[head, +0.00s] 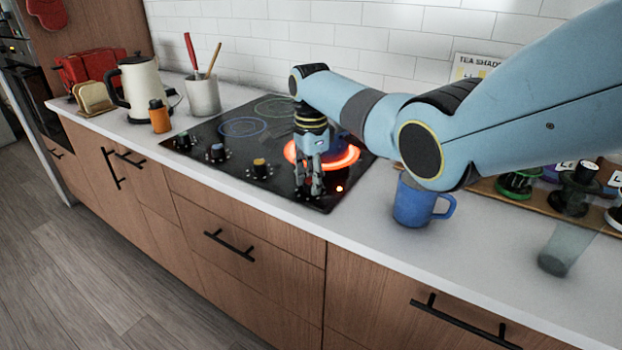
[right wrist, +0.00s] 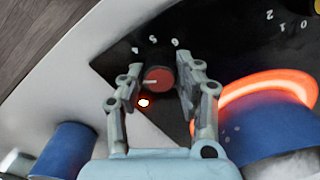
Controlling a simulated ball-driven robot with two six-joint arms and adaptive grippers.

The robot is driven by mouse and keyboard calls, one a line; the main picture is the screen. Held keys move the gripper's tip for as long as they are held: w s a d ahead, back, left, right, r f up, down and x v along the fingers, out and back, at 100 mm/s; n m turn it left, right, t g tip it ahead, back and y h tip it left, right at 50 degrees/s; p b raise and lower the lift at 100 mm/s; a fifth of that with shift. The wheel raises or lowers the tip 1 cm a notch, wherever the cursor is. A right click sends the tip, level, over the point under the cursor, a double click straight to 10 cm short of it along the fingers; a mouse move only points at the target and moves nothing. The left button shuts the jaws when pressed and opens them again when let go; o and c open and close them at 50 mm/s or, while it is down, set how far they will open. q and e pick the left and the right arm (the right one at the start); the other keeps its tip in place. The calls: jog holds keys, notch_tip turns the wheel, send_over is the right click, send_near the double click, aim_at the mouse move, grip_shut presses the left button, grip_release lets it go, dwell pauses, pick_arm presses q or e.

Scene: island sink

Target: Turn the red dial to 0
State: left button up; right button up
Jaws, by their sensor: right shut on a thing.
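The red dial (right wrist: 158,79) shows in the right wrist view, with a white pointer line toward the left. It sits on the black cooktop (head: 215,165) at its front right corner; in the head view my gripper hides it. My right gripper (head: 310,190) reaches down from above and is shut on the dial, one finger on each side. A burner (head: 348,157) glows orange behind the gripper, and a small red light (head: 340,188) is lit. My left gripper is out of view.
A blue mug (head: 415,205) stands right of the cooktop, near a see-through glass (head: 565,245). Other knobs (head: 260,168) line the cooktop's front. A kettle (head: 142,88) and utensil crock (head: 203,95) stand left.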

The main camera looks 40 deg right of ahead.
jog(key=shift+n, duration=0.4)
jog(key=shift+r+n+p, duration=0.15)
jog(key=shift+n+p, duration=1.1)
jog(key=shift+n, duration=0.55)
jog(key=n+p, duration=0.1)
jog(key=n, duration=0.1)
jog(key=shift+n, duration=0.4)
jog(key=n, duration=0.3)
jog(key=shift+n+p, duration=0.3)
jog(key=n, duration=0.6)
jog(key=shift+p, duration=0.35)
jog(key=n, duration=0.3)
jog(key=shift+n, duration=2)
